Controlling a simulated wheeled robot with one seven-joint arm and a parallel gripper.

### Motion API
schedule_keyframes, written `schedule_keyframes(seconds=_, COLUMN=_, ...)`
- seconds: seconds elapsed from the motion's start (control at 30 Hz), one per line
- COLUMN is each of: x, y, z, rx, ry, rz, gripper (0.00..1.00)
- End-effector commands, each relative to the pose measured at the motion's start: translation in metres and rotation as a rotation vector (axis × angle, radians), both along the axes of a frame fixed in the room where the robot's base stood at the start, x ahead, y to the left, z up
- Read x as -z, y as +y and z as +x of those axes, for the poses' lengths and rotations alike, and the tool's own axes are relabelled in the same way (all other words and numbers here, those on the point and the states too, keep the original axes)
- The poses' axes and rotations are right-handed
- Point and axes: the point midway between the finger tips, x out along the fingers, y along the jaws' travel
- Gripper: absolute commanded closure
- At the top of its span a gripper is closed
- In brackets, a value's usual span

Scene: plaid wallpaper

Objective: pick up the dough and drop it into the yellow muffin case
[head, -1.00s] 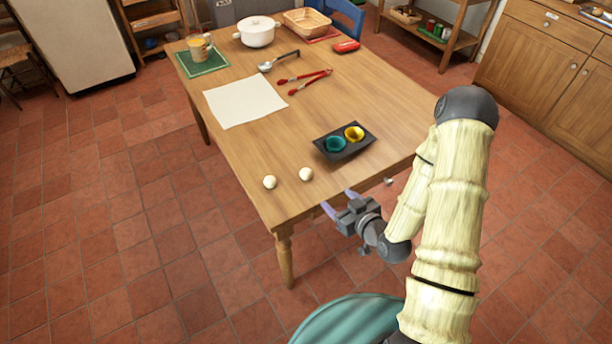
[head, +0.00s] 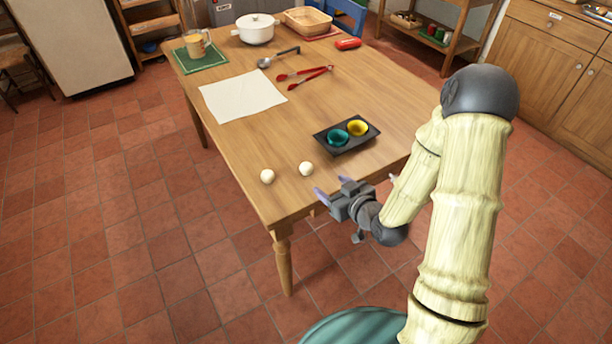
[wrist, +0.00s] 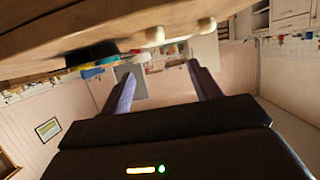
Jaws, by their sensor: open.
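Two pale dough balls lie apart near the table's front corner: a left dough ball (head: 267,177) and a right dough ball (head: 306,168). In the wrist view two pale balls (wrist: 155,35) (wrist: 206,25) show at the table edge. The yellow muffin case (head: 357,128) sits in a dark tray (head: 350,146), right of a teal case (head: 337,138). My gripper (head: 331,194) is open and empty at the table's near edge, just in front of and right of the right dough ball. It also shows in the wrist view (wrist: 160,85).
The wooden table (head: 400,110) holds a white cloth (head: 242,95), red tongs (head: 305,77), a ladle (head: 278,58), a white pot (head: 256,28), a basket (head: 308,20) and a mug (head: 196,43) on a green mat (head: 203,61). The wood around the dough is clear.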

Motion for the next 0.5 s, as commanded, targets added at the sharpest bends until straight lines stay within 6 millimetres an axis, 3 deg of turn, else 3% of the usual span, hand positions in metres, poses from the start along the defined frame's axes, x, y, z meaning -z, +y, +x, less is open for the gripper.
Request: schedule_keyframes(seconds=0.5, x=0.026, y=0.04, z=0.06, rx=-0.001, ry=0.0, rz=0.0, gripper=0.38)
